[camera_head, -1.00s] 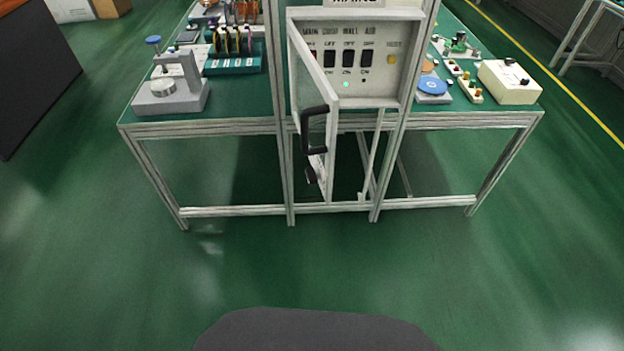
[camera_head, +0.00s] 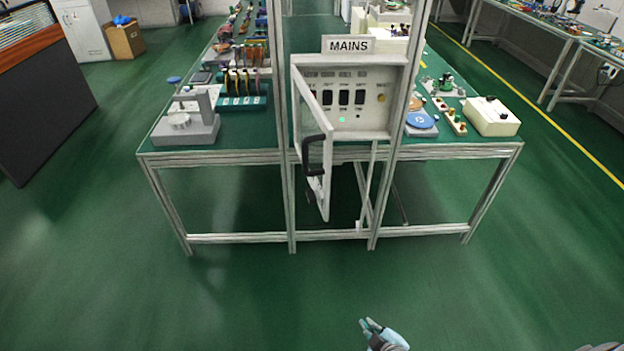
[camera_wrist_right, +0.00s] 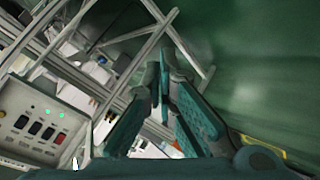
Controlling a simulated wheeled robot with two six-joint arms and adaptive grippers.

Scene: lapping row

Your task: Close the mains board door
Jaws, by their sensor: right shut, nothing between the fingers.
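The mains board (camera_head: 377,118) is a pale box under a MAINS sign, with a row of dark switches and a lit green lamp. Its door (camera_head: 326,195), pale-framed around a see-through pane, stands open. It is hinged at the board's left edge and swung out towards me. A black handle (camera_head: 315,155) sits on the door. My right gripper (camera_head: 368,324) is low at the bottom of the head view, in front of the bench and apart from the door. In the right wrist view its fingers (camera_wrist_right: 162,82) are shut and empty, and the board's switch panel (camera_wrist_right: 38,125) shows at lower left.
The board is mounted on the metal frame of a green-topped bench (camera_head: 455,152). A grey press-like device (camera_head: 186,128) stands left and a cream box (camera_head: 491,117) right. The green floor in front is clear. A dark cabinet (camera_head: 45,100) stands far left.

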